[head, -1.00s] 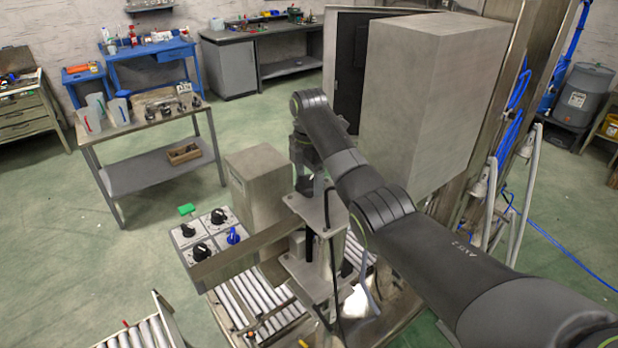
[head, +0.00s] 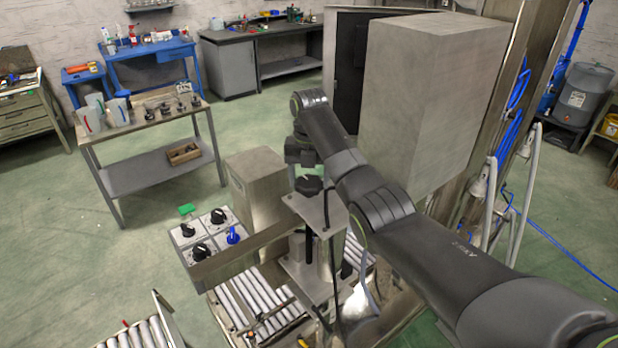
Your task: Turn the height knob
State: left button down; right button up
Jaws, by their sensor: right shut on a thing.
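The height knob (head: 309,186) is a black knob on top of a grey metal bracket, in the middle of the head view. My right gripper (head: 307,177) points down onto it from above, at the end of the dark arm that comes in from the right. It is shut on the knob, though its fingertips are small and partly hidden. A dark vertical rod (head: 309,240) runs below the knob through the bracket. My left gripper is not in view.
A panel (head: 207,228) with several black knobs, a blue knob (head: 233,235) and a green button (head: 186,209) stands left of the bracket. Rollers (head: 245,300) lie below. A large grey box (head: 430,100) stands behind my right arm. Open floor lies to the left.

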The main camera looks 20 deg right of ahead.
jog(key=shift+n, duration=1.9)
jog(key=o, duration=1)
